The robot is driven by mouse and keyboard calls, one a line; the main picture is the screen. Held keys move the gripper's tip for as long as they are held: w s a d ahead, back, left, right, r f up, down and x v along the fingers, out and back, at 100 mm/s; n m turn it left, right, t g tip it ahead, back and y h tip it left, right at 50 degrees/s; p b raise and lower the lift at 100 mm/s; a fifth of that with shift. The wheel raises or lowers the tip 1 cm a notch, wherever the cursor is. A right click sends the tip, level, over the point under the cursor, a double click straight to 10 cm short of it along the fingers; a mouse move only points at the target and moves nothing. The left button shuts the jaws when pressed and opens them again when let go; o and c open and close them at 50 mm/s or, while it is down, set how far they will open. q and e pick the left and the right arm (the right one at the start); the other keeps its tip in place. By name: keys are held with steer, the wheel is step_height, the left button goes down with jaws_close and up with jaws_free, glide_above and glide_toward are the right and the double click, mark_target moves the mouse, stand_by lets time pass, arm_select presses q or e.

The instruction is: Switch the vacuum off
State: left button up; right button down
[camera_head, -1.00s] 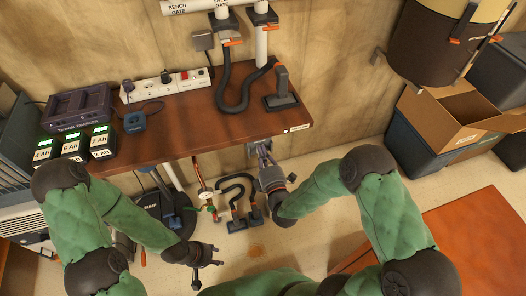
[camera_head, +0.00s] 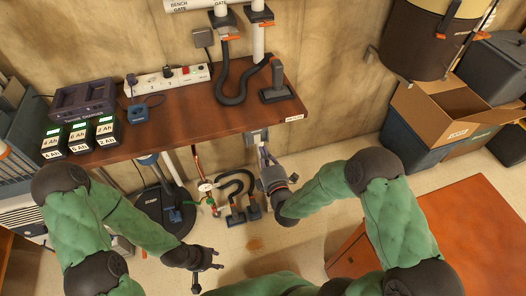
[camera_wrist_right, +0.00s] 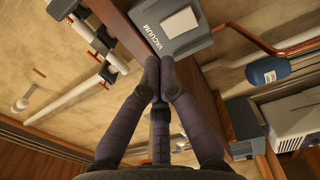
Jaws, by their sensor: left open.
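A grey switch box marked VACUUM (camera_wrist_right: 172,28) with a pale square plate (camera_wrist_right: 180,22) hangs at the bench's front edge. In the head view the box (camera_head: 256,136) is under the right end of the wooden bench. My right gripper (camera_wrist_right: 160,64) is shut and empty, its fingertips together just below the box in the wrist view. I cannot tell whether they touch it. It also shows in the head view (camera_head: 264,155). My left gripper (camera_head: 215,258) is open and empty above the floor, away from the bench.
The wooden bench (camera_head: 200,125) holds battery packs (camera_head: 78,138), a power strip (camera_head: 168,80) and a black hose (camera_head: 232,98). A small label (camera_head: 294,118) is on its front edge. Pipes, a gauge (camera_head: 205,187) and hoses stand below. A cardboard box (camera_head: 440,115) is at right.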

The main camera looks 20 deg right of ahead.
steer(key=s+p, duration=0.2)
steer(key=s, duration=0.5)
steer(key=shift+s+d+r, duration=0.2)
steer(key=shift+s+r, duration=0.2)
steer(key=shift+r, duration=0.05)
step_height(320, 180, down, 14)
steer(key=s+a+m+g+y, duration=0.2)
steer(key=m+g, duration=0.7)
steer(key=m, duration=0.2)
steer(key=s+a+f+m+g, duration=0.2)
steer(key=s+f+m+g, duration=0.2)
steer(key=s, duration=0.3)
steer(key=s+a+f+m+g+y, duration=0.1)
steer(key=s+a+f+m+g, duration=0.1)
steer(key=s+f+m+g, duration=0.2)
steer(key=s+m, duration=0.2)
steer(key=s, duration=0.1)
steer(key=shift+f+g+p, duration=0.25)
steer(key=shift+g+p, duration=0.15)
